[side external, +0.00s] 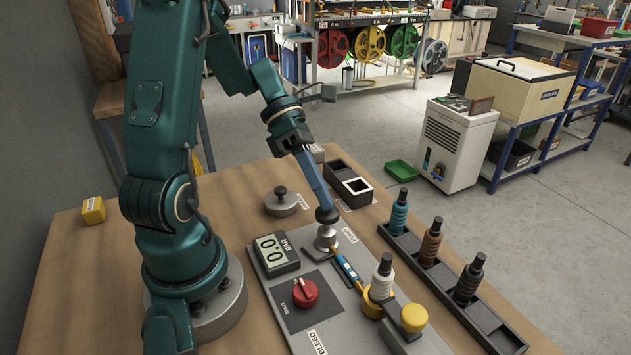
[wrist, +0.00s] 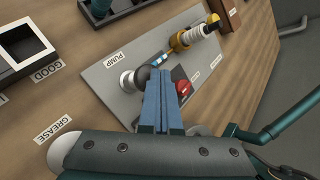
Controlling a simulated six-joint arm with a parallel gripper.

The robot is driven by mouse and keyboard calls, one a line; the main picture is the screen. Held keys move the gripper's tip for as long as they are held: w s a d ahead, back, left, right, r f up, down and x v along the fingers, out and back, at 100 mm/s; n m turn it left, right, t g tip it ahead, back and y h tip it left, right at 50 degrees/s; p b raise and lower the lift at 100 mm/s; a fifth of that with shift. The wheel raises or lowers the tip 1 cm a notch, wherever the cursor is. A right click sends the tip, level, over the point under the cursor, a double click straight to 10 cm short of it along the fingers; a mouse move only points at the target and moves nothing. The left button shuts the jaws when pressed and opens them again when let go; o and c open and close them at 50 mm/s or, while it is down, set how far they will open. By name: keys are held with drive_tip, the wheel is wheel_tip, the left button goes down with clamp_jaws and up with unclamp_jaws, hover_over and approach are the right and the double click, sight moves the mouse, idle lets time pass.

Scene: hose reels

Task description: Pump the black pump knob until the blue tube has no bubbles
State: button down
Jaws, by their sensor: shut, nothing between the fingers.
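The black pump knob (side external: 327,216) sits on a silver pump base (side external: 325,238) on the grey panel beside the PUMP label. My gripper (side external: 323,203) is shut and empty, its blue fingertips right above the knob and seemingly touching it. In the wrist view the knob (wrist: 143,76) shows partly behind my closed fingers (wrist: 160,75). The blue tube (side external: 346,267) runs from the pump toward a yellow fitting; it shows blue with paler patches, too small to tell bubbles surely. It also shows in the wrist view (wrist: 160,58).
A black rack (side external: 455,295) with several ribbed cylinders stands at right. A grey weight-like piece (side external: 281,201) stands behind the gauge.

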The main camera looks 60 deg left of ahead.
drive_tip(key=shift+f, duration=1)
idle(0.7)
drive_tip(key=shift+r, duration=1.75)
drive_tip(key=shift+r, duration=2.5)
